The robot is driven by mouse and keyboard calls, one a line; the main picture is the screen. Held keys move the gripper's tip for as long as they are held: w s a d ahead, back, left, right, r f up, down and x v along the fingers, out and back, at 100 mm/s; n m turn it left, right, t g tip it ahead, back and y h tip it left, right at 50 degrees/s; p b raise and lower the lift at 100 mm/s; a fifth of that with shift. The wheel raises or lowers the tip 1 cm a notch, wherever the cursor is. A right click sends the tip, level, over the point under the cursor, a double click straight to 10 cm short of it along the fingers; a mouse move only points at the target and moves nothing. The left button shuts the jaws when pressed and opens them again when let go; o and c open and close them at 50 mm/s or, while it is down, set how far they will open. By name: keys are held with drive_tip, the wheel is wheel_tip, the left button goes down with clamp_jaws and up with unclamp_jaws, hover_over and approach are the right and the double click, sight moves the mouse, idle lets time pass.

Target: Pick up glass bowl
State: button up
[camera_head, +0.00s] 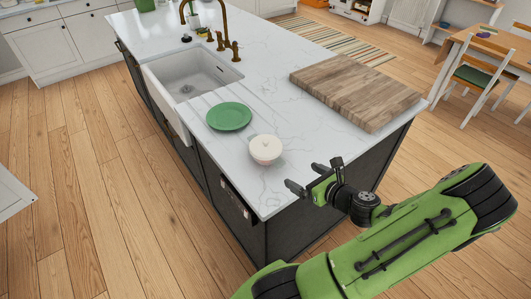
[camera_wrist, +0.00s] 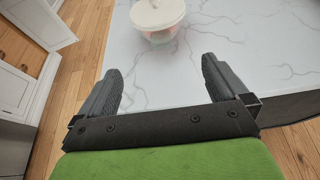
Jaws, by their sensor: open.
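A small whitish bowl (camera_head: 265,150), apparently with a pale lid and a knob on top, stands on the white marble island top near its front corner. In the wrist view the bowl (camera_wrist: 157,17) shows at the top, its far edge cut off, beyond and between the fingers; its lower part looks see-through and pinkish. My gripper (camera_head: 311,178) is at the right of the bowl, by the island's front edge, apart from it. In the wrist view the two dark fingers of my gripper (camera_wrist: 158,80) are wide apart with nothing between them.
A green plate (camera_head: 229,116) lies just left of and behind the bowl. A thick wooden board (camera_head: 354,92) lies on the right of the island top (camera_head: 285,115). A sink (camera_head: 190,75) with brass taps is at the back left.

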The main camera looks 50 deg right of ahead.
sight(278, 161)
drive_tip(key=x, duration=1.5)
drive_tip(key=shift+d, duration=0.1)
drive_tip(key=shift+s+r, duration=0.1)
drive_tip(key=shift+s, duration=0.1)
drive_tip(key=c, duration=0.3)
drive_tip(key=shift+w, duration=0.1)
clamp_jaws()
